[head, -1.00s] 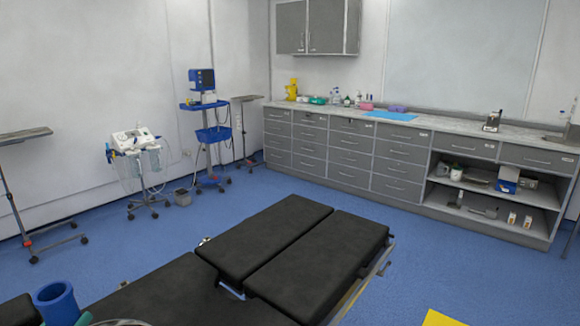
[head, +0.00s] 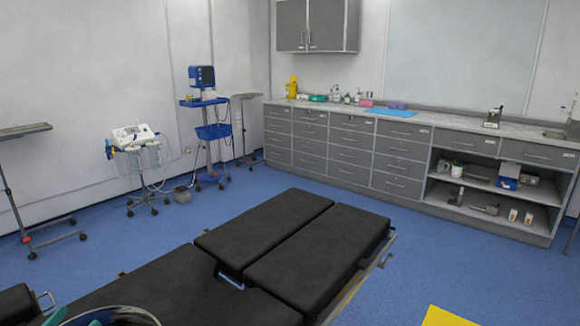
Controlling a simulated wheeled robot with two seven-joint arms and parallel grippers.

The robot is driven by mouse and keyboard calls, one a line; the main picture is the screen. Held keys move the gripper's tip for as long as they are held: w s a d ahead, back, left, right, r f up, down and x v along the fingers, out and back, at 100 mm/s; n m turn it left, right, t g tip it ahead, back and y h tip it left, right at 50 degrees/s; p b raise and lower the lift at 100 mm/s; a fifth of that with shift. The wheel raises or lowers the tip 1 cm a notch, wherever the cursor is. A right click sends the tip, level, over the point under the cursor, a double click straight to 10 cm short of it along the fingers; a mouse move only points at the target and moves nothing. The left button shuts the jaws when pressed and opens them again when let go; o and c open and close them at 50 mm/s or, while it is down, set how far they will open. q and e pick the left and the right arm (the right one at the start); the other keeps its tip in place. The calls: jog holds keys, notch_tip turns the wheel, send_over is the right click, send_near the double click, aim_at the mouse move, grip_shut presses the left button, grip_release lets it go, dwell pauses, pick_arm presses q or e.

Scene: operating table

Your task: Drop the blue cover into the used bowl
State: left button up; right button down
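My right gripper is not in view.
The black padded operating table (head: 262,232) fills the lower middle, its upper pads bare. A yellow sheet-like thing (head: 443,317) is at the bottom right. Grey drawer cabinets (head: 345,150) line the back wall. Wheeled equipment (head: 132,145) stands at the left. Blue floor is open around the table.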

pick_arm(q)
jog(key=s+a+b, duration=0.3)
jog(key=s+a, duration=0.1)
jog(key=s, duration=1)
jog(key=shift+s+f, duration=0.15)
jog(key=shift+f, duration=0.3)
